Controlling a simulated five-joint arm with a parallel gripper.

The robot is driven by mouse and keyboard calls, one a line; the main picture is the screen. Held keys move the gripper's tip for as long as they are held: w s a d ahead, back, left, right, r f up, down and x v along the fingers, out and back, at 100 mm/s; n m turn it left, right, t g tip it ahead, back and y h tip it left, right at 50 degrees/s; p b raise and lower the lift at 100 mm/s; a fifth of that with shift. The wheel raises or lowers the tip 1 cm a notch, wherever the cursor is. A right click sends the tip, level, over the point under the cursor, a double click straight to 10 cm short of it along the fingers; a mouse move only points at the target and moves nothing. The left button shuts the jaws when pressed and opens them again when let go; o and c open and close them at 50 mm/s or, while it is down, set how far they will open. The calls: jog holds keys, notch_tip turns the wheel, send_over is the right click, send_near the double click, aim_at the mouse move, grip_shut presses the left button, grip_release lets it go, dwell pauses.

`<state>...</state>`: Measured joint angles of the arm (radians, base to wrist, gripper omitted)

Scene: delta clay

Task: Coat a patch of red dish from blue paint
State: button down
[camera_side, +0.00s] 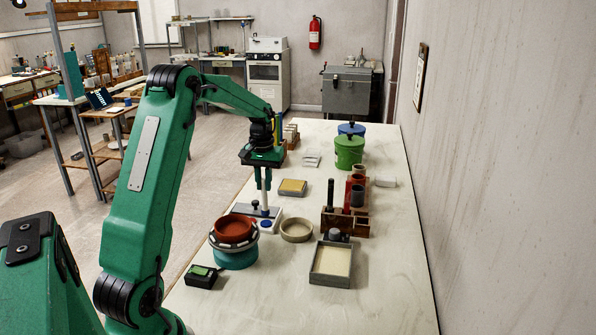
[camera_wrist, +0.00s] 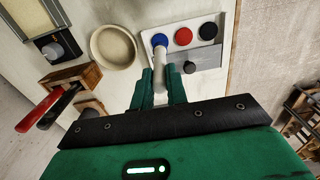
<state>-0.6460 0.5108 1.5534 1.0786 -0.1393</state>
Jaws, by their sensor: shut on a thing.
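The red dish (camera_side: 234,229) sits upright on a round stand with a pale rim and teal base (camera_side: 235,258). A white paint tray (camera_wrist: 214,65) lies beyond it, with blue paint (camera_wrist: 160,40) at one end of a row; the blue also shows in the side view (camera_side: 266,224). My gripper (camera_wrist: 163,76) is shut on a pale-shafted tool (camera_wrist: 167,74), which points down over the tray. The tool's far end lines up with the blue paint in the wrist view. I cannot tell whether it touches the paint. No blue shows on the visible part of the dish.
Red (camera_wrist: 183,36) and black (camera_wrist: 208,30) paints share the tray, beside a grey block with a knob. A beige bowl (camera_side: 297,229), framed tray (camera_side: 331,264), wooden tool holder (camera_side: 345,222) and green bucket (camera_side: 349,151) stand right. A small black device (camera_side: 202,277) sits before the stand.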

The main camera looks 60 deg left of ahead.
jog(key=shift+r, duration=1.95)
jog(key=d+r+m, duration=0.2)
jog(key=d+m, duration=0.7)
jog(key=d, duration=2.1)
jog(key=shift+d, duration=0.25)
jog(key=shift+a, duration=0.1)
jog(key=s+a+r+n, duration=0.3)
jog(key=s+a, duration=0.4)
jog(key=a, duration=0.3)
jog(key=s+a+r+n, duration=0.2)
jog(key=s+a+n, duration=0.4)
jog(key=a, duration=0.5)
jog(key=shift+s+a+r, duration=0.3)
jog(key=shift+s+r, duration=0.1)
jog(key=shift+s, duration=0.65)
